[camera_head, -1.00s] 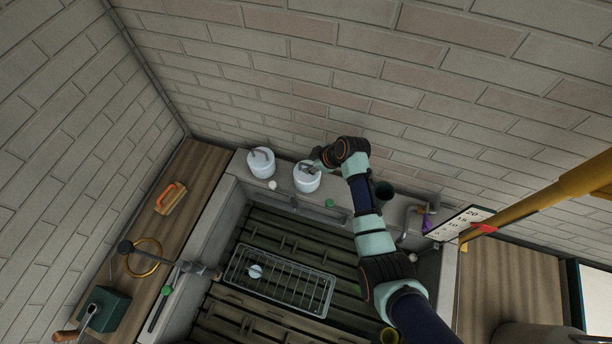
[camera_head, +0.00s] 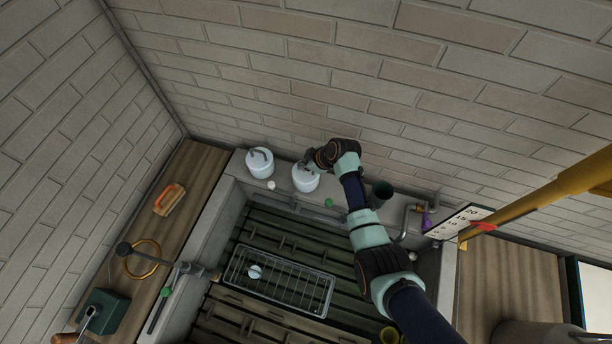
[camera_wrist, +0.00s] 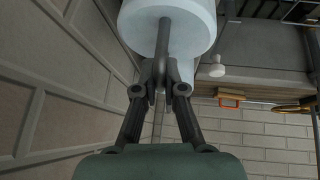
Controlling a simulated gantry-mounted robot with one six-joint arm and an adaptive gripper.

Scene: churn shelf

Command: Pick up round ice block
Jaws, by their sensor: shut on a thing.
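Two pale, round blocks with grey handles are at the back ledge in the head view. The right one, the round ice block (camera_head: 305,181), is at my gripper (camera_head: 312,163). In the wrist view my gripper (camera_wrist: 163,84) is shut on the grey handle (camera_wrist: 163,45) of this block (camera_wrist: 140,20). Its pale round face fills the top of that view. I cannot tell whether its base touches the ledge. The other pale block (camera_head: 260,164) stands just to the left.
The stone ledge (camera_head: 234,166) runs along the brick wall. A small white knob (camera_head: 271,185) and a green one (camera_head: 329,203) sit near the blocks. A wire rack (camera_head: 300,292) lies over dark slats below. A dark cup (camera_head: 382,190) stands to the right.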

